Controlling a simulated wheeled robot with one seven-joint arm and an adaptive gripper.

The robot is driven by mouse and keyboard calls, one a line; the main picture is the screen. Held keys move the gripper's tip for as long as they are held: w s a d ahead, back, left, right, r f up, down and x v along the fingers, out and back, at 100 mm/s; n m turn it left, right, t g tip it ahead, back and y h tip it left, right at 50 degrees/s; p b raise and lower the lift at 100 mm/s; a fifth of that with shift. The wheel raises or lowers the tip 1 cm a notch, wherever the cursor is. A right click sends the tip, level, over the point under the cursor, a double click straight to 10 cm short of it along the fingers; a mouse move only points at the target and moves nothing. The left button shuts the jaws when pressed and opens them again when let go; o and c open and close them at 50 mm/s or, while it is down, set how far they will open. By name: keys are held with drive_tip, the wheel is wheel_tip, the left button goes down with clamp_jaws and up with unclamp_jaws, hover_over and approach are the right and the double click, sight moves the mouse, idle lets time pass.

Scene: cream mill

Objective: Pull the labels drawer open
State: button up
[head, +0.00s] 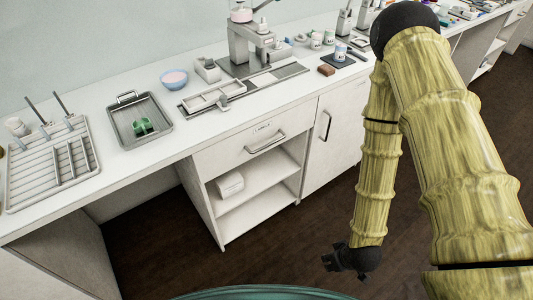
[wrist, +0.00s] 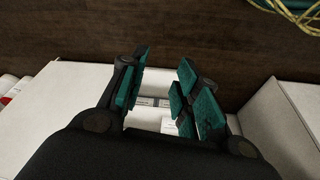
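The labels drawer (head: 235,152) is a white drawer front under the counter, with a small "LABELS" tag and a grey bar handle (head: 266,143). It looks shut, flush with the cabinet. My gripper (head: 347,261) hangs low over the floor, in front of the cabinet and to the right of the drawer, apart from the handle. In the wrist view my gripper (wrist: 163,88) has its teal-padded fingers spread apart, with nothing clearly held between them. Pale furniture shows beyond the fingers; I cannot tell which part it is.
Below the drawer is an open shelf (head: 255,179) with a white box (head: 230,184). A cabinet door (head: 338,135) with a dark handle is to its right. The counter above carries a metal tray (head: 122,130), a rack (head: 35,170) and a blue bowl (head: 174,79). The dark floor in front is clear.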

drive_tip(key=w+a+n+t+y+b, duration=0.1)
drive_tip(key=w+a+n+t+b, duration=0.15)
drive_tip(key=w, duration=0.35)
drive_tip(key=w+a+n+t+y+b, duration=0.1)
drive_tip(key=w+n+b, duration=0.2)
drive_tip(key=w, duration=0.3)
drive_tip(key=n+t+y+b, duration=0.6)
drive_tip(key=n+b, duration=0.8)
drive_tip(key=n, duration=0.1)
approach(271, 144)
drive_tip(key=x, duration=1)
drive_tip(key=shift+w+a+f, duration=0.1)
drive_tip(key=shift+w+f, duration=0.05)
drive_tip(key=shift+w, duration=0.1)
